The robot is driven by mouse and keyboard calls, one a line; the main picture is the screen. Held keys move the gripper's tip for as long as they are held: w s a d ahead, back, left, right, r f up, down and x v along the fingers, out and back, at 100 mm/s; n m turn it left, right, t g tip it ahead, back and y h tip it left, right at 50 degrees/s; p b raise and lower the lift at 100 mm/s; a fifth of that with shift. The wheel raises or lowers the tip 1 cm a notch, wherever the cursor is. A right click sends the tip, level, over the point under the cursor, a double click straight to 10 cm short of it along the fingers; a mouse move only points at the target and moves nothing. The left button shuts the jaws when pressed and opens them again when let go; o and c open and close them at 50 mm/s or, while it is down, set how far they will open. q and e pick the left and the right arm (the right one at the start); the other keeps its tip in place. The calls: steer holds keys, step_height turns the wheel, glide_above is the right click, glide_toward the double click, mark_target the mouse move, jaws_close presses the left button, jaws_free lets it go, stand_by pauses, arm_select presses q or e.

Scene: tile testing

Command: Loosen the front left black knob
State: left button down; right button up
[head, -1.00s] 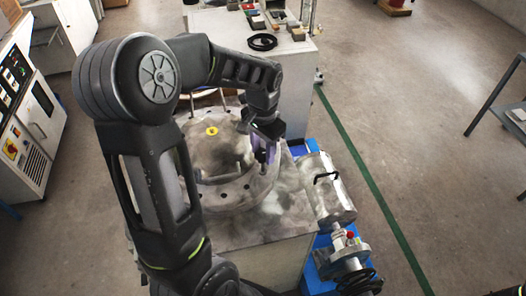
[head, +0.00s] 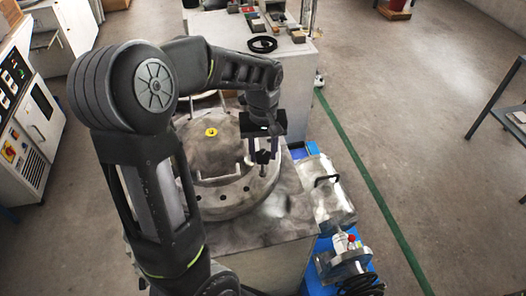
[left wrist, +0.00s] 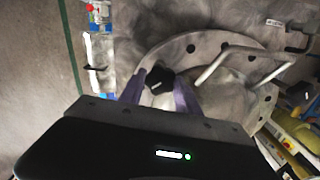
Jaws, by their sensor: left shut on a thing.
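My left gripper (head: 262,164) points down at the right rim of a round metal vessel (head: 225,207) with bolt holes in its flange. In the left wrist view a black lobed knob (left wrist: 160,80) sits between the two purple fingertips (left wrist: 160,90), and the gripper is shut on it. In the head view the gripper hides the knob. I cannot tell from the frames which of the knobs it is. The flange (left wrist: 195,42) shows around the knob in the left wrist view. My right gripper is not in view.
The vessel's lid has a yellow ring (head: 211,132) and pale handles, one close beside the gripper (left wrist: 235,55). A metal cylinder (head: 328,192) on a blue base stands to the right. A bench with small blocks (head: 258,25) is behind. Control cabinets (head: 30,120) stand at left.

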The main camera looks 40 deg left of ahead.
arm_select(q)
steer(key=shift+n, duration=0.7)
steer(key=c, duration=0.9)
jaws_free()
steer(key=shift+o, duration=0.2)
steer(key=shift+r, duration=0.1)
step_height(320, 180, up, 8)
steer(key=shift+f, duration=0.15)
